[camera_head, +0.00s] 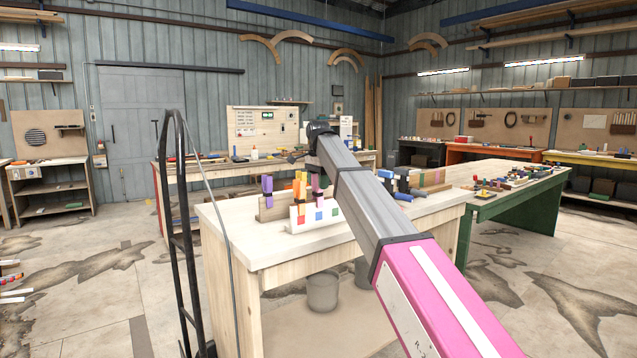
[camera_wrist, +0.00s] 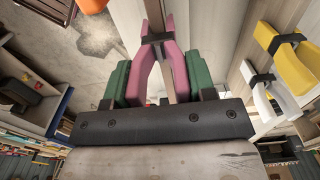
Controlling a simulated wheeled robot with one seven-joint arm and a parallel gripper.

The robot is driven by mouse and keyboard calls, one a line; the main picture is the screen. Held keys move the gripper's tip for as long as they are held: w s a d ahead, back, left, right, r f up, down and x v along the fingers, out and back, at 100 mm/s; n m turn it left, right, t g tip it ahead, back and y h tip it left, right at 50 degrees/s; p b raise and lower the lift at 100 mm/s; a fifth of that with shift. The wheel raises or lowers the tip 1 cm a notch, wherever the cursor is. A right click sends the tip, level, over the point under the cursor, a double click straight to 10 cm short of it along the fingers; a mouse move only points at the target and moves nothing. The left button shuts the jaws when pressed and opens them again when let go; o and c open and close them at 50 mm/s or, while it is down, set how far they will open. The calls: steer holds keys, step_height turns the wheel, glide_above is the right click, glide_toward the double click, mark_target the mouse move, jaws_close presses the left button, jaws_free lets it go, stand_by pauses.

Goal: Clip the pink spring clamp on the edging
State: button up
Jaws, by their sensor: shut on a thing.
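The pink spring clamp (camera_wrist: 171,62) is held between the green pads of my gripper (camera_wrist: 162,82) in the wrist view. Its black band shows, and its narrow end points away from me. A pale wooden strip shows between and behind its arms; I cannot tell whether the clamp touches it. In the head view the pink clamp (camera_head: 317,184) is a small piece over the bench, with my gripper mostly hidden by my arm. A low wooden piece (camera_head: 272,207), possibly the edging, stands on the bench with a purple clamp (camera_head: 267,188) on it.
A white stand (camera_head: 301,221) with coloured squares stands on the pale workbench (camera_head: 252,240), with an orange clamp (camera_head: 299,185) above it. The wrist view shows a yellow clamp (camera_wrist: 297,70) and a white clamp (camera_wrist: 262,101) close at right. The bench's front left top is clear.

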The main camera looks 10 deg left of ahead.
steer(key=shift+f, duration=0.15)
steer(key=shift+f, duration=0.35)
steer(key=o, duration=1.1)
steer(key=shift+o, duration=0.2)
